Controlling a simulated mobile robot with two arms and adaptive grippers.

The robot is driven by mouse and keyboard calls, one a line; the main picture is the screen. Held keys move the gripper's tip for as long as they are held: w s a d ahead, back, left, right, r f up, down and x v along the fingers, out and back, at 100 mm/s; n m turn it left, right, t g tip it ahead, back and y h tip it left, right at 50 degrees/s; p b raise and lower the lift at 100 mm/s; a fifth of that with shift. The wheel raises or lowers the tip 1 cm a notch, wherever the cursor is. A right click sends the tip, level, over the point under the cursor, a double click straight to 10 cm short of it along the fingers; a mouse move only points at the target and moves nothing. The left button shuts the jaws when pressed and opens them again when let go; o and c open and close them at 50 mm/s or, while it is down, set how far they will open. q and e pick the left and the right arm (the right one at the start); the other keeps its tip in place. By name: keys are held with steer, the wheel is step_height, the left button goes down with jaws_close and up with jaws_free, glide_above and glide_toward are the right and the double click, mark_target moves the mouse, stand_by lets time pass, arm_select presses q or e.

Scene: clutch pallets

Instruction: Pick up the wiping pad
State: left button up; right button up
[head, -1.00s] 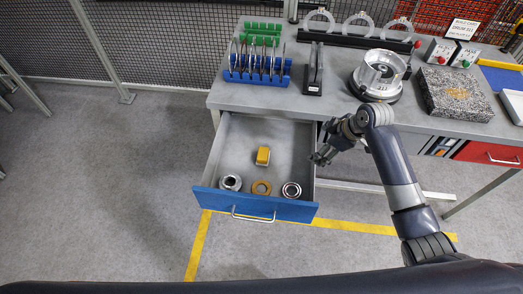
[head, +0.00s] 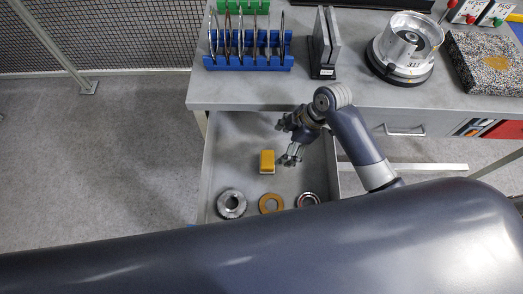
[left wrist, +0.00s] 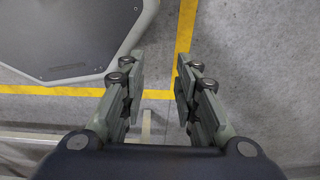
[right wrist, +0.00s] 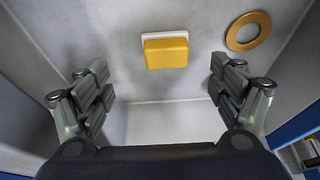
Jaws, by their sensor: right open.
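The wiping pad looks like a small yellow block with a white underside (head: 267,161). It lies on the floor of the open drawer (head: 233,150), in its middle part. It also shows in the right wrist view (right wrist: 165,51), ahead of the fingers and near the midline. My right gripper (head: 286,142) is over the drawer, just right of the pad; its fingers (right wrist: 160,95) are spread wide with nothing between them. My left gripper shows only in the left wrist view (left wrist: 158,80), fingers apart and empty above the grey floor.
In the drawer's front part lie a metal ring (head: 232,204), a flat orange ring (head: 271,204) and a bearing-like ring (head: 308,200). The workbench top (head: 340,95) above holds a blue rack (head: 248,62) and a round metal housing (head: 408,45).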

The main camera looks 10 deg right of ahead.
mark_target(269, 159)
steer(key=x, duration=0.2)
steer(key=s+x, duration=0.1)
steer(key=x, duration=0.1)
steer(key=shift+a+f, duration=0.15)
steer(key=shift+w+a+f, duration=0.1)
steer(key=shift+a+f, duration=0.05)
steer(key=shift+f, duration=0.1)
steer(key=x, duration=0.2)
steer(key=p+x, duration=0.1)
steer(key=x, duration=0.1)
steer(key=shift+a+r, duration=0.1)
steer(key=shift+a, duration=0.2)
steer(key=shift+a+f, duration=0.1)
steer(key=shift+f, duration=0.2)
steer(key=shift+w+f, duration=0.1)
steer(key=shift+f, duration=0.1)
steer(key=shift+c, duration=0.8)
steer(key=c, duration=0.5)
arm_select(q)
steer(key=shift+g, duration=0.3)
steer(key=s, duration=0.2)
steer(key=s+r, duration=0.1)
steer(key=s, duration=0.1)
steer(key=shift+s+d+r, duration=0.1)
steer(key=shift+s+d, duration=0.05)
steer(key=shift+s, duration=0.15)
arm_select(e)
steer(key=c, duration=0.5)
